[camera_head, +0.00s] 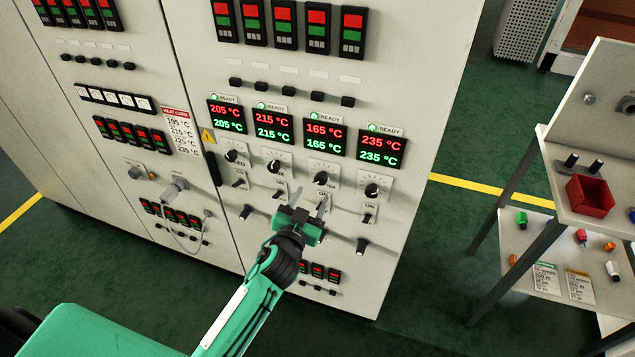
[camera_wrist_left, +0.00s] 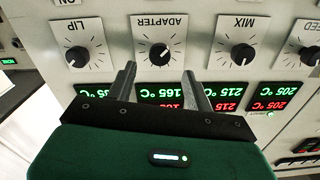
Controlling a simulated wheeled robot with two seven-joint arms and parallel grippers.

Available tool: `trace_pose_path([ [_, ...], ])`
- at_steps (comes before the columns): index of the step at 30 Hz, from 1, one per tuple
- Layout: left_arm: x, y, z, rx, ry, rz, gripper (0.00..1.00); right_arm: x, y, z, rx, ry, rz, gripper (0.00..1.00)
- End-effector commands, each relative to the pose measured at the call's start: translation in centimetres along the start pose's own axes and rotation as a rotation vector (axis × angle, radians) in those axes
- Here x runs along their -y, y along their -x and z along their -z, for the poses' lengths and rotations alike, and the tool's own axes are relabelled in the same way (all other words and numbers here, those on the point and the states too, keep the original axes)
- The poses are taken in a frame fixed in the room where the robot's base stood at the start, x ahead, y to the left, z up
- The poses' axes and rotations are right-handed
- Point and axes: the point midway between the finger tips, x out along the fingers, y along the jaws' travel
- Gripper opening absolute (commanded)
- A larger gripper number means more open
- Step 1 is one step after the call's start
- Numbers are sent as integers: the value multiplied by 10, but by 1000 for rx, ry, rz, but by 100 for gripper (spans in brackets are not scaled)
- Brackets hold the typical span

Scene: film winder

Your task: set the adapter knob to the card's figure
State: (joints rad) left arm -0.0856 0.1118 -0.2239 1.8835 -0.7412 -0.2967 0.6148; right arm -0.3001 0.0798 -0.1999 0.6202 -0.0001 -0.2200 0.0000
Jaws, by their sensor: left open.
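The adapter knob (camera_head: 320,178) is a black dial on a white plate, third from the left in a row of four, under a display (camera_head: 323,136) reading 165 °C in red and green. My left gripper (camera_head: 310,201) is open and empty, just below that knob in the head view. In the left wrist view, which shows the panel upside down, the adapter knob (camera_wrist_left: 161,53) sits beyond and between the two fingertips (camera_wrist_left: 159,70), apart from them. The heat card (camera_head: 181,131) lists several temperatures; its third line seems to read 225 °C. My right gripper is out of view.
The mix knob (camera_wrist_left: 243,55) and lip knob (camera_wrist_left: 76,56) flank the adapter knob. Switches (camera_head: 325,200) sit below the dials, close to my gripper. Other displays read 205, 215 and 235 °C. A shelf with a red bin (camera_head: 590,196) stands at right.

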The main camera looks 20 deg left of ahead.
Motion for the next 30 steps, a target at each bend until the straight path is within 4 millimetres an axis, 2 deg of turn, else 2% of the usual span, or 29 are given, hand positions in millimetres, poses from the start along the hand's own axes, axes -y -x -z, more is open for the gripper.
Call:
trace_pose_path([
  [3, 0, -21, 2, 0, -1, 1, 52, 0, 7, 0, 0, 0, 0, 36],
  [9, 0, -46, 1, -1, -1, 0, 52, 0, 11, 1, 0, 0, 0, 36],
  [15, 0, -55, 0, 0, 0, 0, 52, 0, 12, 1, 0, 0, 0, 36],
  [23, 0, -56, 0, 0, 0, 0, 52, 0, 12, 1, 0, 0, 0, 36],
  [30, 0, -56, 0, 0, 0, 0, 7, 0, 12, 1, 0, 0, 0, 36],
])
